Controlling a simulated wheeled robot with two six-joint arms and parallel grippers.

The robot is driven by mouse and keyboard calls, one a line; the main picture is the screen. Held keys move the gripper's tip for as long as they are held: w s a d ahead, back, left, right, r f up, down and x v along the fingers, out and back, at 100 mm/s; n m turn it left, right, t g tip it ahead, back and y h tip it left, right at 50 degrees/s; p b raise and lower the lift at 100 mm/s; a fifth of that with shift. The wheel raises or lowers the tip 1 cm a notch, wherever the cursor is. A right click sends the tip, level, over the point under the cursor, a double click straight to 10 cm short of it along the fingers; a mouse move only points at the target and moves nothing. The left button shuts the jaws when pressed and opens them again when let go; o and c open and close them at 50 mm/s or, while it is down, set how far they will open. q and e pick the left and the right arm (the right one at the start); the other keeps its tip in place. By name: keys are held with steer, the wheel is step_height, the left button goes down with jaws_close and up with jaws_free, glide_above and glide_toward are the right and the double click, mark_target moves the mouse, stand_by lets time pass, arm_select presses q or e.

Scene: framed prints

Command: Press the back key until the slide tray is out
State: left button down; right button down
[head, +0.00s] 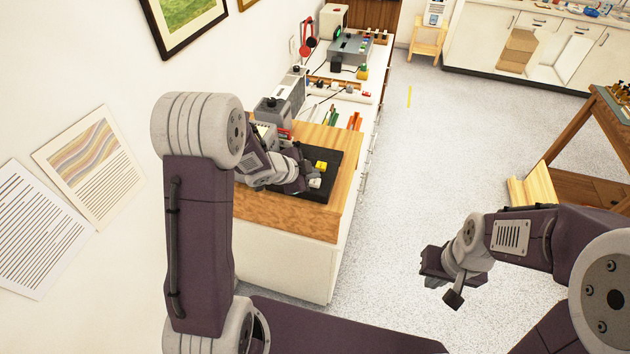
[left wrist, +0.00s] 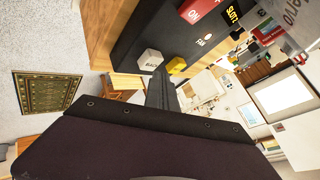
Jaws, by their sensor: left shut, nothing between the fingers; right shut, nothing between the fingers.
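The back key is a pale cube marked BACK (left wrist: 150,60) on a black panel (left wrist: 135,30) in the left wrist view. A yellow key (left wrist: 176,65) sits beside it. In the head view the panel lies on the wooden counter top, with the yellow key (head: 321,166) and a pale key (head: 315,183) showing. My left gripper (head: 308,181) is shut and empty, its tip (left wrist: 160,80) close to the back key; I cannot tell whether they touch. My right gripper (head: 453,292) is shut and empty over open floor. I cannot make out the slide tray.
A red ON key (left wrist: 196,10) stands on the same panel. Grey devices (head: 273,110), pens (head: 354,121) and cables crowd the counter behind. The wall is close on the left. A wooden table (head: 570,160) stands at right; the floor between is clear.

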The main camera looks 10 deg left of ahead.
mark_target(313, 183)
arm_select(q)
steer(key=shift+f+b, duration=0.8)
steer(key=shift+f, duration=0.3)
stand_by(0.7)
steer(key=shift+r, duration=0.1)
steer(key=shift+r+p, duration=1.2)
steer(key=shift+p, duration=0.15)
step_height(313, 183, up, 5)
steer(key=p, duration=0.5)
steer(key=shift+r, duration=0.1)
